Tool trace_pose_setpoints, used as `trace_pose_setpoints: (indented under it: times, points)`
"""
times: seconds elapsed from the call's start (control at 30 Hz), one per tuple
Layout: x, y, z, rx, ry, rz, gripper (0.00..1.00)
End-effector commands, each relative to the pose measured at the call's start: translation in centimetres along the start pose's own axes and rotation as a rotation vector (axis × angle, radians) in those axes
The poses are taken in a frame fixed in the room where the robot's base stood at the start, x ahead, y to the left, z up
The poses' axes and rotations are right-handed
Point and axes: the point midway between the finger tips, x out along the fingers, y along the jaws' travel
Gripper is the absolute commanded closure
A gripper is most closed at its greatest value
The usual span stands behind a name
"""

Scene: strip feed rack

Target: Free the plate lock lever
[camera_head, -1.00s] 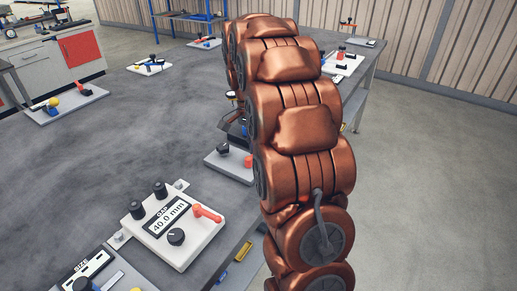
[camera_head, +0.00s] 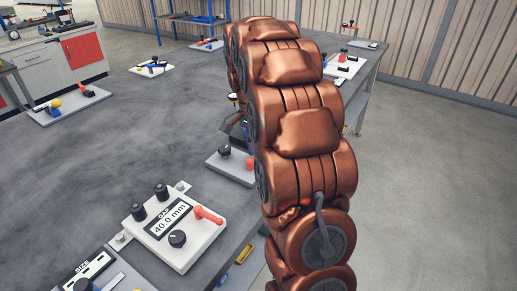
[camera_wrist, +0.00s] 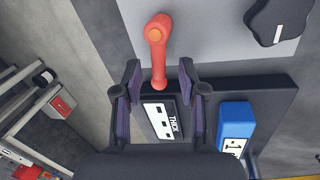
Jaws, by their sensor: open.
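In the wrist view, a red-orange lever (camera_wrist: 158,45) with a round head stands on a light grey plate (camera_wrist: 205,30). Its narrow end points toward my gripper. My gripper (camera_wrist: 160,72) is open, with one dark finger on each side of the lever's lower end. I see gaps between the fingers and the lever; the depth between them is hard to tell. In the head view my arm hides most of the gripper. I cannot tell for sure whether this red lever is the plate lock lever.
Near the fingers are a dark block labelled THICK (camera_wrist: 163,120), a blue block (camera_wrist: 236,125) and a black knob (camera_wrist: 277,20). In the head view, a white GAP panel (camera_head: 197,243) reads 40.0 mm and carries another red lever (camera_head: 208,215). Open floor lies right of the arm.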

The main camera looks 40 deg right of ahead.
Motion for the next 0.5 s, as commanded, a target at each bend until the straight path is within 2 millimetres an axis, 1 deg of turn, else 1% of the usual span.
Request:
trace_pose_setpoints:
  times: [0.13,0.27,0.37,0.5]
  points:
    - [-0.1,0.0,0.0,0.000,0.000,0.000,0.59]
    - [-0.7,-0.1,-0.1,0.000,0.002,-0.002,0.59]
    - [-1.5,0.0,0.0,0.000,0.001,0.000,0.59]
    - [-3.1,-0.1,-0.1,0.000,0.002,-0.003,0.59]
